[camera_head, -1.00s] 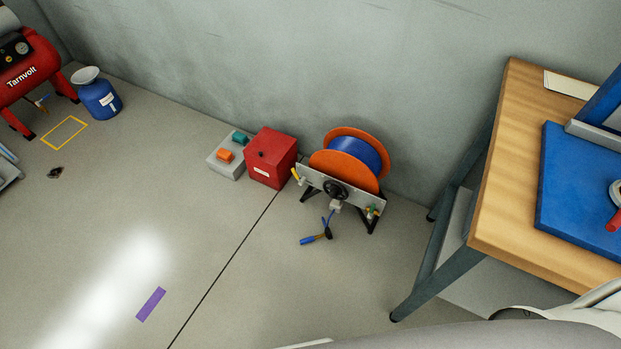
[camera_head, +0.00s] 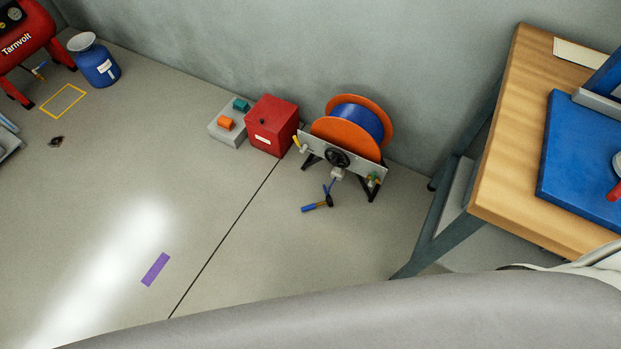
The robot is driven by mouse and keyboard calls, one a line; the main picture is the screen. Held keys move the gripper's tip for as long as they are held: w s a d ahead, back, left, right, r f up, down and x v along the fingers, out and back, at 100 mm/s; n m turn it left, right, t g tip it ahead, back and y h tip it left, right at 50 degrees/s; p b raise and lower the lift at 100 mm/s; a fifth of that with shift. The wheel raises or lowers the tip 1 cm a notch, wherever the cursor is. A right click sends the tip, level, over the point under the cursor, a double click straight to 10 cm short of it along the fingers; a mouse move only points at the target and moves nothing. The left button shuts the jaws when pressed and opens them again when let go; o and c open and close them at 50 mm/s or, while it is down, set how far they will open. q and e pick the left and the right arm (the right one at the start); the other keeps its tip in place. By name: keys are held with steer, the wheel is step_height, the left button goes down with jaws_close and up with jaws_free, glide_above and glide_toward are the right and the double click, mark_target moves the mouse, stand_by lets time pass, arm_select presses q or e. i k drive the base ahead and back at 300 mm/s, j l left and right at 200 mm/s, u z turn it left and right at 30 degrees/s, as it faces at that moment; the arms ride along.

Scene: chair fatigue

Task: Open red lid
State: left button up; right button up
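A red box (camera_head: 271,135) stands on the floor against the wall, near the middle of the view. Its red top (camera_head: 272,109) looks closed, and a small dark knob (camera_head: 262,121) shows near the top of its front. A pale label is on the front below the knob. The inside of the box is hidden. Neither of my grippers is in view. A grey curved surface fills the bottom edge of the picture.
A grey block (camera_head: 228,127) with orange and teal buttons adjoins the box on the left. An orange and blue hose reel (camera_head: 345,140) stands close on the right. A wooden workbench (camera_head: 497,170) is at the right. Open floor lies in front of the box.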

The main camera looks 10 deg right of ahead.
mark_target(270, 114)
steer(key=i+j+z, duration=0.35)
steer(key=i+j, duration=0.55)
